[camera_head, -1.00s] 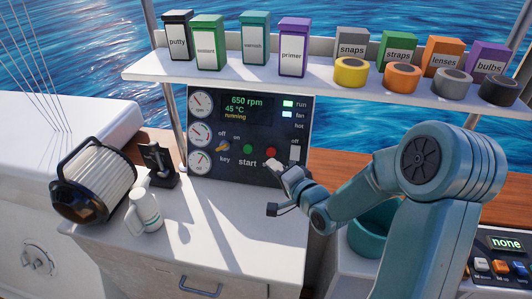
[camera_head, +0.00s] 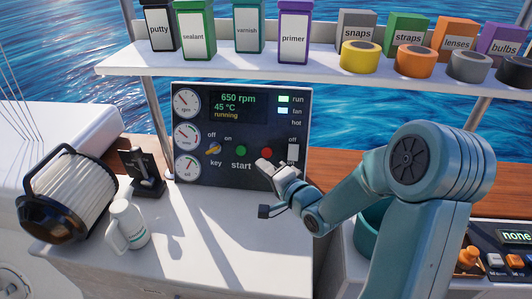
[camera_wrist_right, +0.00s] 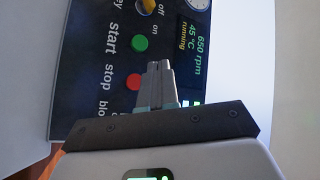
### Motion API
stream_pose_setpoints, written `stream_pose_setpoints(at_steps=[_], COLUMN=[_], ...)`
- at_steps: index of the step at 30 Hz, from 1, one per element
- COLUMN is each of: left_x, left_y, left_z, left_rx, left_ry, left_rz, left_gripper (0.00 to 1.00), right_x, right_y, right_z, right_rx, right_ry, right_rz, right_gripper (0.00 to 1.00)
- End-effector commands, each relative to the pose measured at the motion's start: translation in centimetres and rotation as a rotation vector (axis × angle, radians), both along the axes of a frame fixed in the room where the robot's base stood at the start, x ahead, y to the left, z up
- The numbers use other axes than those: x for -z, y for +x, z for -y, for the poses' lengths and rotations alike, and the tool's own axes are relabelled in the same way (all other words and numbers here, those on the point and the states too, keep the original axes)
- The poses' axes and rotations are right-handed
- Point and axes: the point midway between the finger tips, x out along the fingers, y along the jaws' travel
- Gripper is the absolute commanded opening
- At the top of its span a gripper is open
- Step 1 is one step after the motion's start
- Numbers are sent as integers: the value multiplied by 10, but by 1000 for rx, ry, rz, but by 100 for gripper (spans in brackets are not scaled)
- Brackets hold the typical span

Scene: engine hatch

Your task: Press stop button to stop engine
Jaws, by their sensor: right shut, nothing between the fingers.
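The dark engine panel (camera_head: 225,178) stands at the back of the white counter. It reads 650 rpm, 45 °C and "running". Its red stop button (camera_head: 267,153) shows just above my right gripper (camera_head: 262,166), right of the green start button (camera_head: 241,151). In the right wrist view the red button (camera_wrist_right: 134,82) is unobstructed, left of the shut, empty fingertips (camera_wrist_right: 159,66), and the green button (camera_wrist_right: 140,43) is above it. The fingers point at the panel; I cannot tell whether they touch it. My left gripper is in neither view.
A shelf (camera_head: 200,70) with boxes and tape rolls hangs above the panel. A yellow key switch (camera_head: 213,149) and a white switch (camera_head: 292,154) flank the buttons. A teal bin (camera_head: 368,232) is behind my right arm.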

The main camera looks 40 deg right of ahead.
Motion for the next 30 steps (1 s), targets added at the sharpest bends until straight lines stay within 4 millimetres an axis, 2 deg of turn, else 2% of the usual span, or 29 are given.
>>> stream_pose_setpoints(at_steps=[13,18,30], left_x=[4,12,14], left_y=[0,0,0], left_z=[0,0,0], left_rx=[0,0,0], left_ry=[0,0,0], left_rz=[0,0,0], left_gripper=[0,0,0], right_x=[27,34,36], right_y=[37,48,53], right_z=[42,55,60], right_rx=[1,0,-1], right_ry=[0,0,0], right_rz=[-2,0,-1], right_gripper=[0,0,0])
